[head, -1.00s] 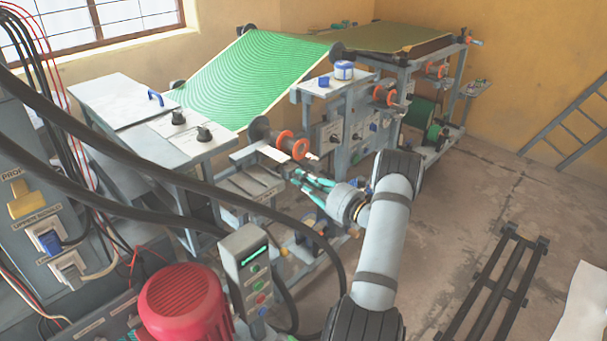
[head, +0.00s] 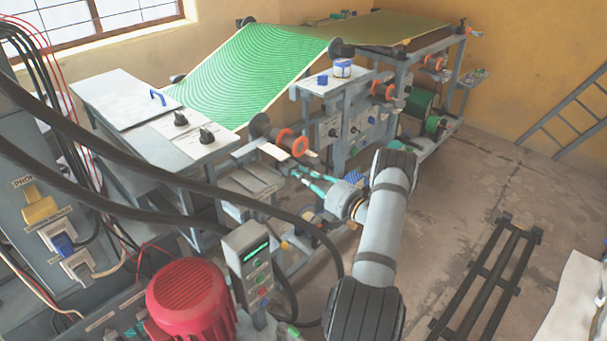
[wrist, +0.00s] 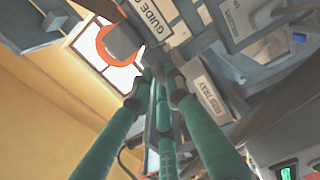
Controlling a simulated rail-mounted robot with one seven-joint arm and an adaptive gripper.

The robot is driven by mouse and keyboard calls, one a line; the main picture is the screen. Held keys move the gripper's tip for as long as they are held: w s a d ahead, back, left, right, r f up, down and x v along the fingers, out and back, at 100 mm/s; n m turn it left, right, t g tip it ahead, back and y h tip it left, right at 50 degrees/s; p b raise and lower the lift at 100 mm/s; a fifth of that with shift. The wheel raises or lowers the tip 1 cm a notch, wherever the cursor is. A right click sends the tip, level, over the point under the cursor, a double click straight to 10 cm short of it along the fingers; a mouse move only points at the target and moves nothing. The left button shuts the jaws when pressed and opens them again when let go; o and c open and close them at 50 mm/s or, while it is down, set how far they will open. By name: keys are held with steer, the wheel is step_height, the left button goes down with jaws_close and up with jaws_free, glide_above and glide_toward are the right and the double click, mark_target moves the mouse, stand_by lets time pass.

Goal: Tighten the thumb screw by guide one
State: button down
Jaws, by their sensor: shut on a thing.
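My gripper (head: 300,174) reaches left from my arm to the near side of the press, just below an orange-ringed roller. In the wrist view its green fingers (wrist: 155,85) run up the picture and close in on a small part at the machine frame, just under the label starting "GUIDE O" (wrist: 155,18). The gripper is shut on this small part, which I take to be the thumb screw. The fingertips mostly cover it, so its shape and how far it is turned cannot be told.
An orange ring (wrist: 103,48) is close left of the fingers, and a "FEED TRAY" plate (wrist: 208,100) close right. In the head view, a control box (head: 250,262), a red motor (head: 188,300) and dark cables lie nearer. Open floor (head: 450,200) lies to the right.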

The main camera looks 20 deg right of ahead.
steer(key=shift+m, duration=0.5)
steer(key=c, duration=1.7)
jaws_free()
steer(key=v, duration=1.2)
steer(key=x, duration=1.2)
